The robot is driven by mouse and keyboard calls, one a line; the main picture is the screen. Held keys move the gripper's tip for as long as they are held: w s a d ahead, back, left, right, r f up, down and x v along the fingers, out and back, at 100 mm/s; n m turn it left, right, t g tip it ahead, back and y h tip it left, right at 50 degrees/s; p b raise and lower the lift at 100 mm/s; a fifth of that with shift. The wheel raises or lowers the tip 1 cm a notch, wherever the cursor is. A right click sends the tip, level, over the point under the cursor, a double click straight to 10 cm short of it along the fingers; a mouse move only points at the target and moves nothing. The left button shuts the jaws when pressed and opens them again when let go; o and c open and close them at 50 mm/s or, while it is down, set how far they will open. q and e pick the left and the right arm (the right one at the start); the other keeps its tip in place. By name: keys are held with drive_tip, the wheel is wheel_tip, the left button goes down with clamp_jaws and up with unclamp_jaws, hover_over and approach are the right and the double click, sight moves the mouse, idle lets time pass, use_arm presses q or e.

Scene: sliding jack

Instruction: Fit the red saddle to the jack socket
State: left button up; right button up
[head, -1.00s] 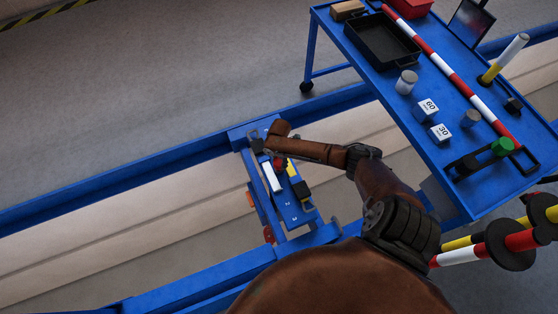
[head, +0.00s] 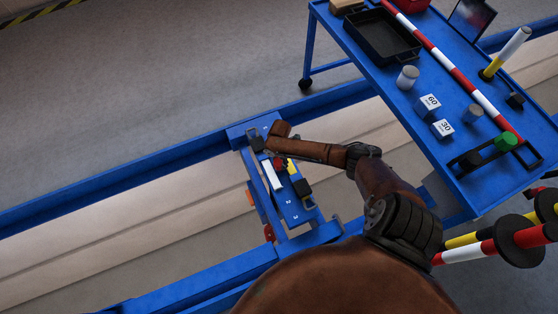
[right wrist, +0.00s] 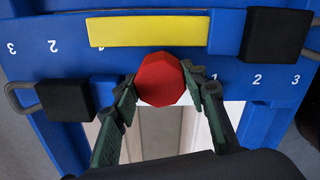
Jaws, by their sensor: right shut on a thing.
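The red saddle (right wrist: 160,80) is an eight-sided piece, seen from above in the right wrist view. My right gripper (right wrist: 161,88) is shut on it, one dark green finger on each side. The saddle also shows as a small red spot in the head view (head: 280,163). The blue jack (right wrist: 120,62) lies below, with a yellow bar (right wrist: 148,29) just beyond the saddle. I cannot make out the socket, nor whether the saddle touches the jack. My left gripper is not in view.
Black blocks (right wrist: 66,101) (right wrist: 277,34) sit on the jack beside printed numbers. A blue cart (head: 400,95) at the right carries a black tray (head: 382,37), a striped pole (head: 455,68) and several small blocks.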

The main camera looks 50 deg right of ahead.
sight(280, 161)
drive_tip(key=shift+f, duration=0.45)
drive_tip(key=o, duration=1.2)
drive_tip(key=shift+o, duration=0.2)
wheel_tip(280, 161, up, 12)
